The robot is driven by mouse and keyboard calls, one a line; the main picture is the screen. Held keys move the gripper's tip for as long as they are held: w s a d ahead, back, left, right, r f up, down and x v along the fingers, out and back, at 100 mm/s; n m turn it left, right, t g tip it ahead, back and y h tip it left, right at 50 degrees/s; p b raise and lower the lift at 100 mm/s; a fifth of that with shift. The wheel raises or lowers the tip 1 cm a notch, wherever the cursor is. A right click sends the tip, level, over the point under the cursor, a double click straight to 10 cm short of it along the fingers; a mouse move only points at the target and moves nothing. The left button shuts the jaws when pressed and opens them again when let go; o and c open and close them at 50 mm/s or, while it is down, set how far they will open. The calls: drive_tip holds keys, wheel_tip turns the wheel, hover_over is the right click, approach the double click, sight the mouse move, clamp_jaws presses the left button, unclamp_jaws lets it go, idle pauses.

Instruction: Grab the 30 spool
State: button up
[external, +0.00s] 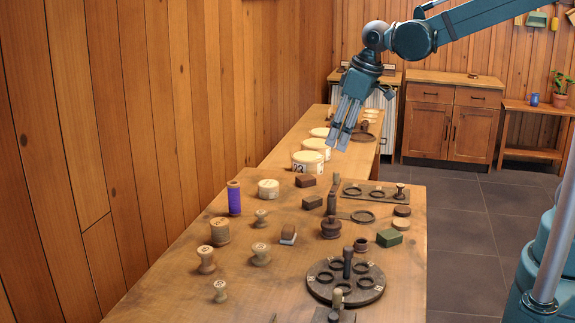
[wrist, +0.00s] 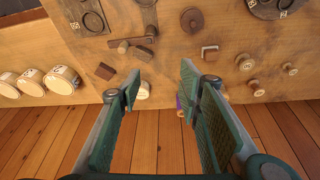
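Several pale wooden spools stand on the table. In the external view one is at the left (external: 206,260), one right of it (external: 261,255), a small one at the front (external: 220,291) and another farther back (external: 261,218). Some tops carry marks too small to read, so I cannot tell which is 30. The wrist view shows spools at the right (wrist: 244,62), (wrist: 290,69), (wrist: 256,88). My gripper (external: 337,143) is high above the table's far part, away from the spools. Its fingers are apart and empty in the wrist view (wrist: 160,82).
A purple thread spool (external: 234,199) stands near the wall edge. A dark round stand (external: 345,288) with an upright handle is at the front right. Round tubs (external: 308,161) line the far table. Dark blocks and a lidded pot (external: 331,228) occupy the middle.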

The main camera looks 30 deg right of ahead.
drive_tip(key=a+f+n+g+p, duration=0.1)
drive_tip(key=a+f+n+p, duration=0.1)
drive_tip(key=a, duration=1)
drive_tip(key=n+g+h+p, duration=0.2)
drive_tip(key=n+p, duration=0.2)
drive_tip(key=n, duration=0.1)
hover_over(220, 285)
drive_tip(key=f, duration=1.3)
drive_tip(key=shift+w+d+f, duration=0.25)
drive_tip(key=shift+w+f, duration=0.1)
drive_tip(key=shift+f, duration=0.05)
drive_tip(key=shift+s+a+f, duration=0.25)
drive_tip(key=shift+s+a, duration=0.05)
drive_tip(key=shift+s, duration=0.05)
drive_tip(key=shift+f, duration=1.3)
